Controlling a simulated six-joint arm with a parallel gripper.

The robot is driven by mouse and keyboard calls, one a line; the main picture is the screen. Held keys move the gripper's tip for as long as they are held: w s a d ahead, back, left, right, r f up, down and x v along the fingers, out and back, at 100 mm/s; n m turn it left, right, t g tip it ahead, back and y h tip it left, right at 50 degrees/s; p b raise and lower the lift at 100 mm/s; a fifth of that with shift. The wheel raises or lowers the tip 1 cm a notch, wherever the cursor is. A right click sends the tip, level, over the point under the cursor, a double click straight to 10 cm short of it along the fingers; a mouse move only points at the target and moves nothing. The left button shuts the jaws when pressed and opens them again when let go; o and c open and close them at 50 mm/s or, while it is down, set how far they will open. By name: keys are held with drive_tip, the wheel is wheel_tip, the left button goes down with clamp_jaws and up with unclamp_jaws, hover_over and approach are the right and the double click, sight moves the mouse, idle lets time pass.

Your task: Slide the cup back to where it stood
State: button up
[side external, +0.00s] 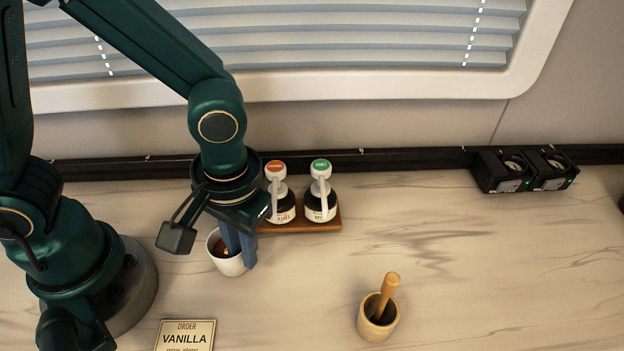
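A white cup (226,265) with something brown inside stands upright on the marble-patterned counter, left of the middle in the side external view. My gripper (241,248) points down at the cup's right side. Its blue fingers overlap the cup's right rim and hide part of it. The fingers look close together, but whether they pinch the rim or only rest beside it cannot be told.
Two dark pump bottles, one orange-topped (279,206) and one green-topped (320,202), stand on a wooden tray (300,227) just right of the cup. A VANILLA order card (186,337) lies in front. A beige mortar with pestle (378,316) stands right. Black devices (524,170) sit far right.

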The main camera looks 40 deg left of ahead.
drive_tip(key=shift+a+f, duration=0.1)
drive_tip(key=shift+f, duration=1.15)
clamp_jaws()
idle(0.6)
